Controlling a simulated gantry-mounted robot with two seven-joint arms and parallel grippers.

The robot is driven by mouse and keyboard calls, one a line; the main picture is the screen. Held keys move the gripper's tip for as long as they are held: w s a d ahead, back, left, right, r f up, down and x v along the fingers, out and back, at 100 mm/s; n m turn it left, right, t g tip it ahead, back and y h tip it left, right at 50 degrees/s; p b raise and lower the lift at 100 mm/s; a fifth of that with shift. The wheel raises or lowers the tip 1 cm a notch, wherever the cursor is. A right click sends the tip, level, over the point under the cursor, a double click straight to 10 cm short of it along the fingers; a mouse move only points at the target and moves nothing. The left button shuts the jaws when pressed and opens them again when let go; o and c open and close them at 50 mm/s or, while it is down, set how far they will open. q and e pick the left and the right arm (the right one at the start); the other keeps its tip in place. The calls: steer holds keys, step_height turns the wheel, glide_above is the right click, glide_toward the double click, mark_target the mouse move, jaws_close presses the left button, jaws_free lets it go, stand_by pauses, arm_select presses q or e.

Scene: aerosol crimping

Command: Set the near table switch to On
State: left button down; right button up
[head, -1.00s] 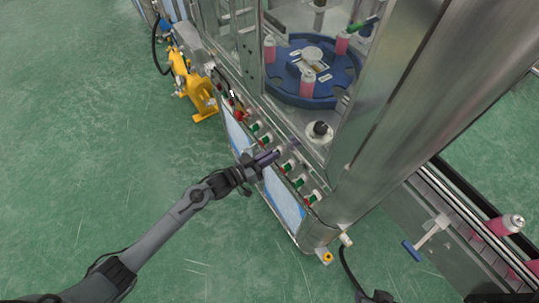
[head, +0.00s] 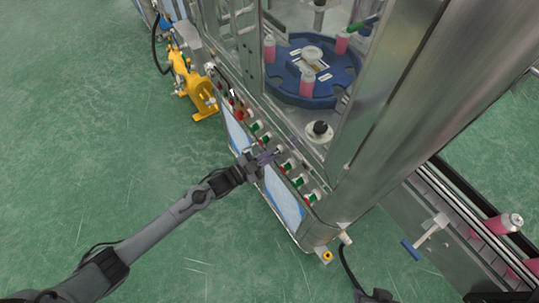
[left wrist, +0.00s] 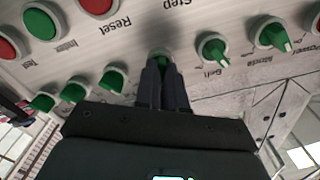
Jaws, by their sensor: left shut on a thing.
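My left gripper (head: 270,156) reaches the control panel on the machine's front edge. In the left wrist view its dark fingers (left wrist: 163,84) are shut on a green knob (left wrist: 160,57) in a row of similar green switches. The fingers hide most of this knob, so its setting and label cannot be read. I cannot confirm from lettering that it is the near table switch. Neighbouring green knobs stand on both sides, one on the right (left wrist: 213,48) and one on the left (left wrist: 113,78).
Red and green buttons, one green button (left wrist: 41,22) among them, sit beside the knob row. A blue rotary table (head: 311,91) with pink cans is behind the metal frame post (head: 392,110). A yellow device (head: 196,92) stands at the left. Green floor is clear in front.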

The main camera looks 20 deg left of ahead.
stand_by(0.6)
arm_select(q)
steer(key=c, duration=1.2)
jaws_free()
steer(key=shift+s, duration=0.1)
steer(key=p+v, duration=0.1)
steer(key=v, duration=0.9)
steer(key=shift+s+a, duration=0.25)
steer(key=shift+a, duration=0.05)
